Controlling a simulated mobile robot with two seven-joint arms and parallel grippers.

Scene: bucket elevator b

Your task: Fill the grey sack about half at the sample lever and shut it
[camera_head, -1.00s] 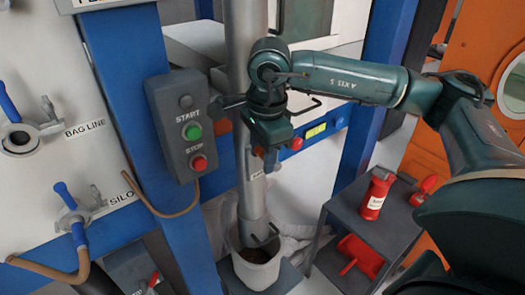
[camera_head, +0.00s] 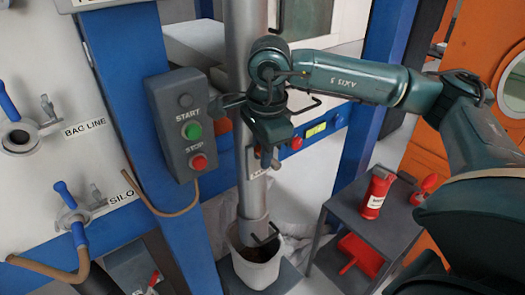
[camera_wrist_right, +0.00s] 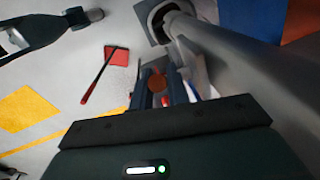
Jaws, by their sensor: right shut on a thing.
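The pale grey sack (camera_head: 256,272) hangs open at the foot of the steel pipe (camera_head: 251,190), whose lower end reaches into its mouth. Dark material shows inside; its level is hard to judge. In the right wrist view the sack's dark open mouth (camera_wrist_right: 160,14) shows at the top. My right gripper (camera_head: 267,160) is shut on the sample lever at the front of the pipe, just above a small white label. In the right wrist view a reddish-brown round end (camera_wrist_right: 157,87) sits between the fingers (camera_wrist_right: 160,92). The lever is mostly hidden. My left gripper is out of view.
A START/STOP box (camera_head: 182,125) is mounted on the blue post left of the pipe. Valves marked BAG LINE (camera_head: 18,138) and SILO (camera_head: 75,215) are at the left. A grey stand (camera_head: 400,240) at the right carries a red canister (camera_head: 374,195) and a red scoop (camera_head: 358,255).

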